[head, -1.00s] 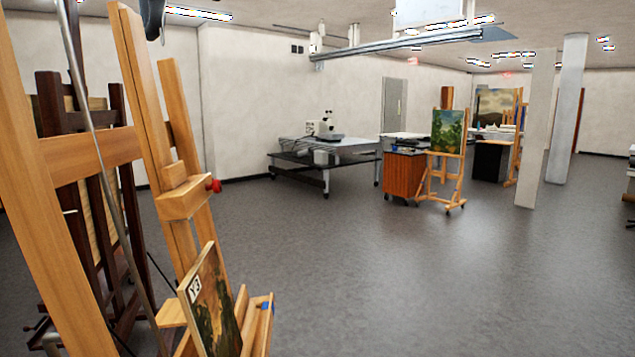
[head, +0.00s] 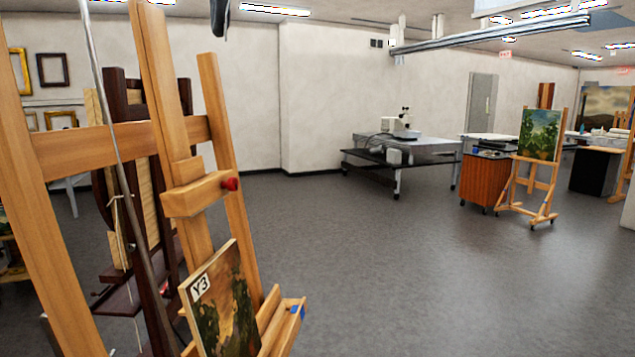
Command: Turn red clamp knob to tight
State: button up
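The red clamp knob (head: 230,184) sticks out from the right end of the wooden clamp block (head: 196,194) on the near easel (head: 166,90). It is small in the head view, and how tight it is cannot be told. A painting (head: 224,304) with a Y3 label leans on the easel's lower ledge, below the clamp block and apart from it. My gripper is not in view.
A dark wooden easel (head: 128,150) stands close behind the near one. Open grey floor (head: 400,270) lies to the right. Farther back are a work table (head: 400,155), an orange cabinet (head: 485,180) and a small easel with a landscape painting (head: 540,135).

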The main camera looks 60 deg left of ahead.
aim_at(232, 184)
jog(key=i+l+u, duration=0.15)
jog(key=i, duration=0.3)
jog(key=i+l+u, duration=0.15)
jog(key=i, duration=0.25)
jog(key=i+j+u, duration=0.2)
jog(key=u, duration=0.25)
jog(key=i+u, duration=0.65)
jog(key=u, duration=0.25)
jog(key=i+l+u, duration=0.1)
jog(key=i+u, duration=0.2)
jog(key=u, duration=0.15)
jog(key=i+l+u, duration=0.25)
jog(key=u, duration=0.2)
